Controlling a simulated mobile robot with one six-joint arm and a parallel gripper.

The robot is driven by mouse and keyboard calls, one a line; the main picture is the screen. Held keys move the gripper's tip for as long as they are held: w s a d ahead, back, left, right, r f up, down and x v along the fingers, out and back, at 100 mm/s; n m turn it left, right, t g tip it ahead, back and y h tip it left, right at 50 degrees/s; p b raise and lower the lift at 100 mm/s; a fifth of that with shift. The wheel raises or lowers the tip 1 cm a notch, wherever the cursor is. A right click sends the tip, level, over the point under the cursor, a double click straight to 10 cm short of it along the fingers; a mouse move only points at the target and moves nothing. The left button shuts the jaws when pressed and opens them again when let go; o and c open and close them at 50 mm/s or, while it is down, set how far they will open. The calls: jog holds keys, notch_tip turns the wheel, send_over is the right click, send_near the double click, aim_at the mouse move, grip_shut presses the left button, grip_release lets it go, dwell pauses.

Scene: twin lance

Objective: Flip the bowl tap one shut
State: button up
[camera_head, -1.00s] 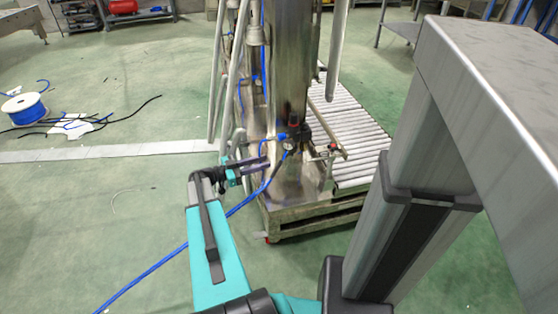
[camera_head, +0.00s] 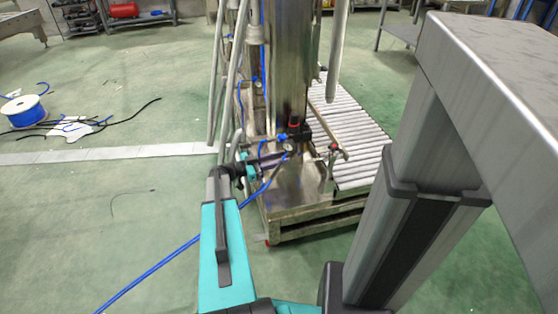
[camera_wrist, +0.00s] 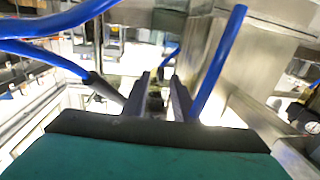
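A valve group with a red knob (camera_head: 294,125) and a round gauge (camera_head: 288,147) sits low on the steel column. A small tap-like fitting (camera_head: 333,150) stands to its right. I cannot tell which part is bowl tap one. My gripper (camera_head: 284,155) reaches from the left to the front of the valve group. In the wrist view my gripper (camera_wrist: 160,92) has its two fingers apart, with a small dark fitting (camera_wrist: 155,101) showing in the gap. Whether the fingers touch it is unclear.
Blue hoses (camera_wrist: 215,65) run close beside the fingers. A blue hose (camera_head: 170,258) crosses the floor. The steel column (camera_head: 287,75) stands on a wheeled base (camera_head: 312,225), with a roller conveyor (camera_head: 355,150) behind at right. The green floor at left is mostly open.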

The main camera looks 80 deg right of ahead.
grip_shut()
jog(key=shift+w+d+r+m+g+y+p, duration=0.1)
jog(key=shift+d+m+g+y+p, duration=0.3)
jog(key=shift+p, duration=0.5)
jog(key=shift+m+y+p, duration=0.3)
jog(key=shift+y+p, duration=0.2)
jog(key=shift+p, duration=0.05)
jog(key=shift+a, duration=0.1)
grip_release()
jog(key=shift+w, duration=0.2)
